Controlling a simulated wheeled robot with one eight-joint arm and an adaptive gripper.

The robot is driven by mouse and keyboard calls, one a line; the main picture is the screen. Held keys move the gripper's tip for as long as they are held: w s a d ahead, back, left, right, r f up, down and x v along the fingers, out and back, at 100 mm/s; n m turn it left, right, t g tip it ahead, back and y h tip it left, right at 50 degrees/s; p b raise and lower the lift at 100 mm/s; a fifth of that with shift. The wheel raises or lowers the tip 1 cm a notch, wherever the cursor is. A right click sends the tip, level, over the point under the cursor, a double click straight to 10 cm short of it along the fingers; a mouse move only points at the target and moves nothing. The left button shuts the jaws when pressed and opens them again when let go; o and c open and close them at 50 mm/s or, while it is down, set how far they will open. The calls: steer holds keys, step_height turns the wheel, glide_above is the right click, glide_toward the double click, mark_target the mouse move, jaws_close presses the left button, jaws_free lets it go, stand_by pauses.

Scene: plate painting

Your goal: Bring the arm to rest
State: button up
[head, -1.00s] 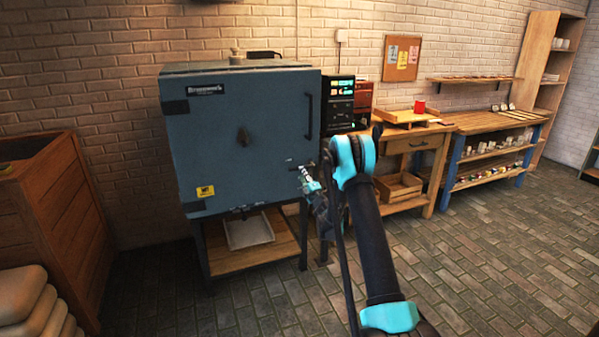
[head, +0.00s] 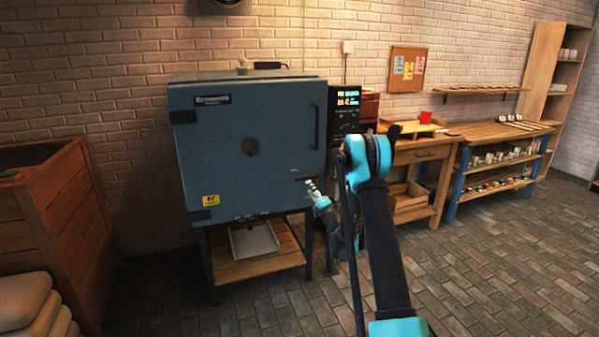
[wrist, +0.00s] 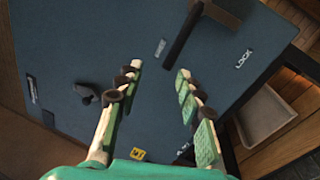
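My gripper (wrist: 158,108) is open and empty in the wrist view, its two fingers spread apart in front of the blue-grey kiln door (wrist: 75,45). In the head view my arm reaches forward, and the gripper (head: 312,188) is small and partly hidden near the lower right of the kiln (head: 250,180). The kiln door looks shut, with a dark vertical handle (head: 316,127) at its right. A dark lever (wrist: 183,35) by the word LOCK shows beyond the fingers in the wrist view. I cannot tell the exact gap to the door.
A control box (head: 346,108) stands right of the kiln. A wooden bin (head: 55,220) and stacked sacks (head: 28,300) are at left. The brick floor at right is clear.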

steer(key=s+a+r+n+g+y, duration=0.4)
steer(key=s+r+n, duration=0.55)
steer(key=n, duration=0.65)
steer(key=s+a+f+n+g+h, duration=0.2)
steer(key=s+n+g, duration=0.2)
steer(key=s+n, duration=0.85)
steer(key=s+d+f+n+g+h, duration=0.2)
steer(key=s+d+n, duration=0.3)
steer(key=s, duration=0.6)
steer(key=s+d+f+n+g+h, duration=0.2)
steer(key=s+d+f+n+h, duration=0.2)
steer(key=s+n, duration=0.3)
steer(key=s+d+f+n+g+h, duration=0.2)
steer(key=s+d+n, duration=0.4)
steer(key=s, duration=0.8)
step_height(320, 180, down, 3)
steer(key=shift+s+d+r+n+h, duration=0.15)
steer(key=shift+s+n+h, duration=0.2)
steer(key=shift+h, duration=0.25)
